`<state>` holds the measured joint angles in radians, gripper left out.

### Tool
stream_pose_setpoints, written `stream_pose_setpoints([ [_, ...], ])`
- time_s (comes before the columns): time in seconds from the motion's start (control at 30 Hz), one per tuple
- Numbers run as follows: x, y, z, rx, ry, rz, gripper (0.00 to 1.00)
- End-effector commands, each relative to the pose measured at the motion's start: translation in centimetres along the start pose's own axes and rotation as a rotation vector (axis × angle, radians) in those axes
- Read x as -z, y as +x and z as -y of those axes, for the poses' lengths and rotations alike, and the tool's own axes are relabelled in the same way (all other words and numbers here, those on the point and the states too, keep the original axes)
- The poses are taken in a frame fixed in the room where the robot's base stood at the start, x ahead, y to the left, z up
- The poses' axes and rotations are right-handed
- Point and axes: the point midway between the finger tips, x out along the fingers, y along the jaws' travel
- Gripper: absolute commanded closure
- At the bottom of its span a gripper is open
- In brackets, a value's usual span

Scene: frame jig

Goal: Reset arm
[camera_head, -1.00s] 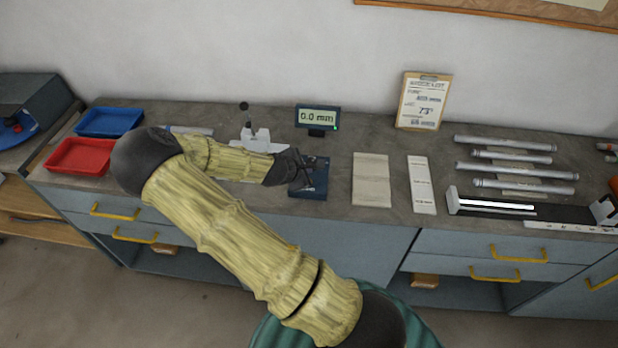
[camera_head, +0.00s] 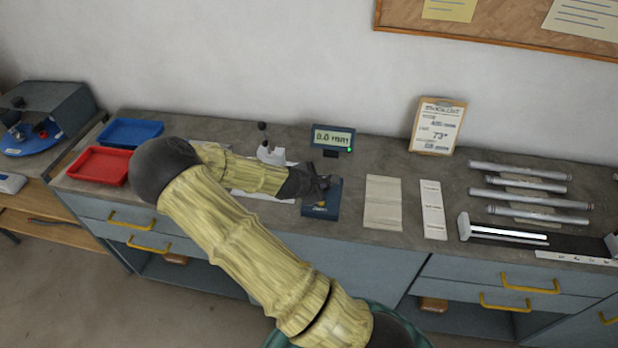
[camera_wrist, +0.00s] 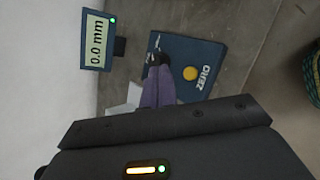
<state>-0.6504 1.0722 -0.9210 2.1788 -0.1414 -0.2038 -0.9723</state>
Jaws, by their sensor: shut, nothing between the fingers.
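My gripper (camera_head: 322,184) is at the end of my arm, over the blue base plate (camera_head: 332,205) on the bench. In the wrist view the gripper's fingers (camera_wrist: 158,68) show as a narrow shut pair in front of the plate (camera_wrist: 190,66), which bears a yellow button and the word ZERO. I see nothing held in the fingers. The gap between the fingertips and the plate is hard to judge. A small display (camera_head: 332,137) behind the plate reads 0.0 mm, and it also shows in the wrist view (camera_wrist: 96,42).
A white clamp fixture (camera_head: 270,153) stands behind my forearm. Red (camera_head: 100,167) and blue (camera_head: 130,132) trays are at the left. A clipboard (camera_head: 437,126), several metal tubes (camera_head: 520,171) and a measuring rail (camera_head: 505,233) are at the right. Bare bench lies between the display and the clipboard.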

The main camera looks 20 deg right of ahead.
Motion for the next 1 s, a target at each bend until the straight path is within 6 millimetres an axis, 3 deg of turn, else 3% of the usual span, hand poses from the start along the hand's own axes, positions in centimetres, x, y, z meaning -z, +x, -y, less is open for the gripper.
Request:
stream_pose_setpoints([
  [0.27, 0.0, -0.1, 0.4, 0.017, 0.034, -0.010, 1.00],
  [0.47, 0.2, -1.5, 3.0, 0.138, 0.263, -0.072, 1.00],
  [0.67, 1.0, -5.0, 5.6, 0.307, 0.575, -0.153, 1.00],
  [1.0, 1.2, -13.5, 7.6, 0.544, 0.999, -0.256, 1.00],
])
